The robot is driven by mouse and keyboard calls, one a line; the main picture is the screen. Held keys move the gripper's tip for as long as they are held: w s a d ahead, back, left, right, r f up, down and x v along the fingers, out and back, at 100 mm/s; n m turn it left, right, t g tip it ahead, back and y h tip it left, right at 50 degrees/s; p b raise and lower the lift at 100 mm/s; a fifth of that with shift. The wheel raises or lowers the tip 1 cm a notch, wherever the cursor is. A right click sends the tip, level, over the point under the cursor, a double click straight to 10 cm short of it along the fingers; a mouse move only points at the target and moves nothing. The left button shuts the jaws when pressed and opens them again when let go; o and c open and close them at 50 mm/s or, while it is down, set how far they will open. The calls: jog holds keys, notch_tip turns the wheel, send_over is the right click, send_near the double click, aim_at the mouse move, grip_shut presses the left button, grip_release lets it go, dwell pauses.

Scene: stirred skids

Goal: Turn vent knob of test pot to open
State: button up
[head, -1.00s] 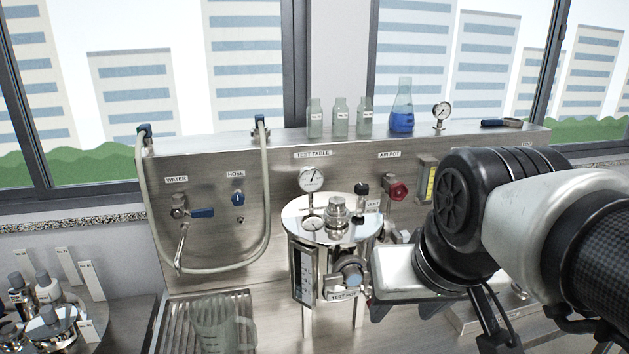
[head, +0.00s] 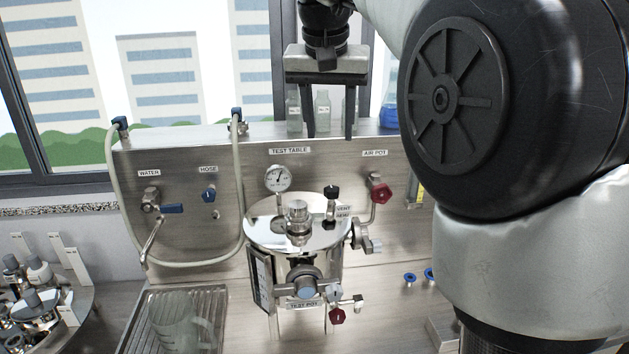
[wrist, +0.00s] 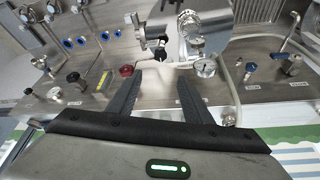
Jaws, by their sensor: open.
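The test pot (head: 262,238) is a shiny steel vessel with a round lid, standing in front of the steel panel. Its vent knob (head: 332,192) is a small black cap on an upright stem at the right of the lid, by a vent label (head: 343,210). My gripper (head: 330,137) is open and empty, high above the pot, fingers pointing down. In the wrist view, my gripper (wrist: 160,78) has its fingers spread, and the black vent knob (wrist: 160,42) shows beyond them, apart from them. I cannot read the knob's setting.
A gauge (head: 278,179) and a red air pot knob (head: 380,192) stand close to the pot. Glass bottles (head: 323,112) stand on the panel's ledge behind my gripper. A hose loop and blue valves are at left, with a clear jug (head: 178,325) on the drain tray.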

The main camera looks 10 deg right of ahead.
aim_at(332, 188)
jog(key=x, duration=1.6)
jog(key=shift+f, duration=0.3)
jog(key=shift+c, duration=0.3)
jog(key=c, duration=1)
